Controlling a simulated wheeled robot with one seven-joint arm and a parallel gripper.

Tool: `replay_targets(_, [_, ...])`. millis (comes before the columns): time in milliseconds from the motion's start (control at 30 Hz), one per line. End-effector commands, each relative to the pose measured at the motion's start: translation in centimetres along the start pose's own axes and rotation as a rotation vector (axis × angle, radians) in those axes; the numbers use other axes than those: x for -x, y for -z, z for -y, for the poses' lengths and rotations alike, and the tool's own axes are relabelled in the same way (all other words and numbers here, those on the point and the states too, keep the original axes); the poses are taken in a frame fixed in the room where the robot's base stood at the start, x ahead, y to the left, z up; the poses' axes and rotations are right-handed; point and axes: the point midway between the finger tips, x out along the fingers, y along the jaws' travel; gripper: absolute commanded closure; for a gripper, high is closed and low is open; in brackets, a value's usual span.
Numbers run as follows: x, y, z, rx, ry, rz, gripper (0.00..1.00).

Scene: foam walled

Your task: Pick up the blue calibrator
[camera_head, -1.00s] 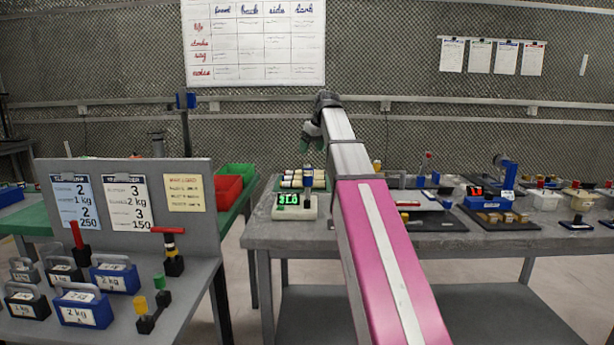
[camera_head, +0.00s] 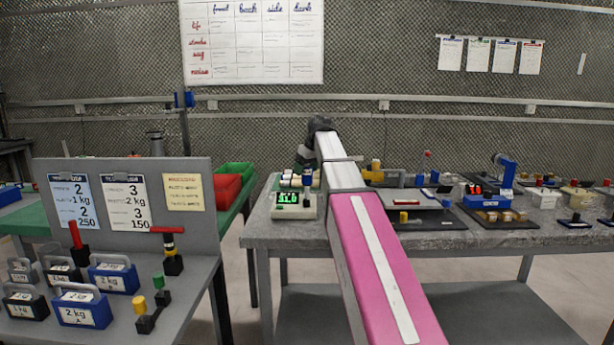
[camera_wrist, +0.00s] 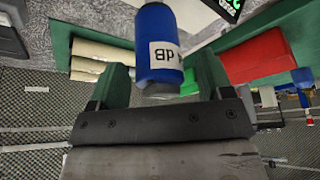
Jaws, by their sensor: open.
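The blue calibrator (camera_wrist: 154,25) is a blue cylinder with a white "dB" label and a grey end, seen in the wrist view. My gripper (camera_wrist: 162,62) is open, with one green finger on each side of the calibrator's label end. Gaps show beside it, and I cannot tell whether either finger touches it. In the head view a small blue upright shape (camera_head: 307,178) beside the green display looks like the calibrator. My fingers are hidden there behind my dark wrist and arm.
A pale meter box with a green display (camera_head: 291,198) stands close by on the grey table (camera_head: 270,236). Pale cylinders (camera_wrist: 95,55) lie near the fingers in the wrist view. Red (camera_head: 227,189) and green bins are to the left. Several instruments crowd the table's right side.

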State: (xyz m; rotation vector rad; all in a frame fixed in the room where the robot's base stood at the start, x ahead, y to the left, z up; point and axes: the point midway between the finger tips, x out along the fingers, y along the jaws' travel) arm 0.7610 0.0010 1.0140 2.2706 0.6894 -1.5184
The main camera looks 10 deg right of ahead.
Motion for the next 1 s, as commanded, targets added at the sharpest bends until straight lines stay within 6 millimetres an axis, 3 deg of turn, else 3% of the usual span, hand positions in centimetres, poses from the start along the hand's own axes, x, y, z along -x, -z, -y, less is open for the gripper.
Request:
replay_targets(133, [-1.44,0.01,0.0,0.0,0.0,0.0,0.27])
replay_targets(333, [-1.49,0.03,0.0,0.0,0.0,0.0,0.27])
replay_targets(367, [-1.49,0.03,0.0,-0.001,0.0,-0.001,0.34])
replay_targets(500, [-1.47,0.03,0.01,-0.001,0.0,-0.001,0.79])
replay_targets(533, [-1.47,0.03,0.01,-0.001,0.0,-0.001,0.81])
replay_targets(1000, [-0.66,0.43,-0.03,0.0,-0.001,-0.002,0.81])
